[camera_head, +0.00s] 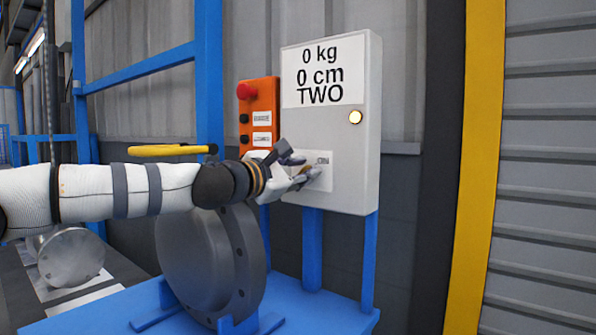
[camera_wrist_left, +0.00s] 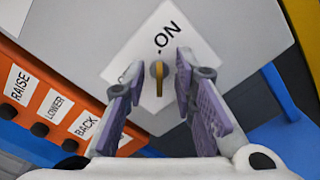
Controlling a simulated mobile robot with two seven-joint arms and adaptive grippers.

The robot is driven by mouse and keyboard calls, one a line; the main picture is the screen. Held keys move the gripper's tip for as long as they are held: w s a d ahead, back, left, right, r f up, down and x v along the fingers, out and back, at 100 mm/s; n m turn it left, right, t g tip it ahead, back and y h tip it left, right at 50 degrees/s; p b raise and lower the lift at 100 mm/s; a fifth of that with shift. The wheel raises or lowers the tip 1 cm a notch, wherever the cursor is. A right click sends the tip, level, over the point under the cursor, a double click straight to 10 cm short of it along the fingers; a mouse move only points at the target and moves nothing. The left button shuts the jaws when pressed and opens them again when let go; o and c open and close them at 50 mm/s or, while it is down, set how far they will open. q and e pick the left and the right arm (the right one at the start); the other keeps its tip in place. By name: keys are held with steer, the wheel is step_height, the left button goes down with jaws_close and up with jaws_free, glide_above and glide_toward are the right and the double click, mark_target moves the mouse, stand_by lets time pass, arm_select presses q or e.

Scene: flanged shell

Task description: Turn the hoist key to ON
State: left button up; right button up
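My left gripper (camera_wrist_left: 157,72) is open, with one purple-padded finger on each side of the key. I see gaps between the key and both fingers. In the head view the left gripper (camera_head: 299,167) is close in front of the plate and partly hides the key.
An orange button panel (camera_head: 259,112) with a red button stands left of the box, marked RAISE, LOWER and BACK in the wrist view. A dark flanged shell (camera_head: 210,262) sits on a blue stand below my left arm. The box display reads 0 kg, 0 cm, TWO.

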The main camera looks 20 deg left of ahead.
arm_select(q)
steer(key=v, duration=1.2)
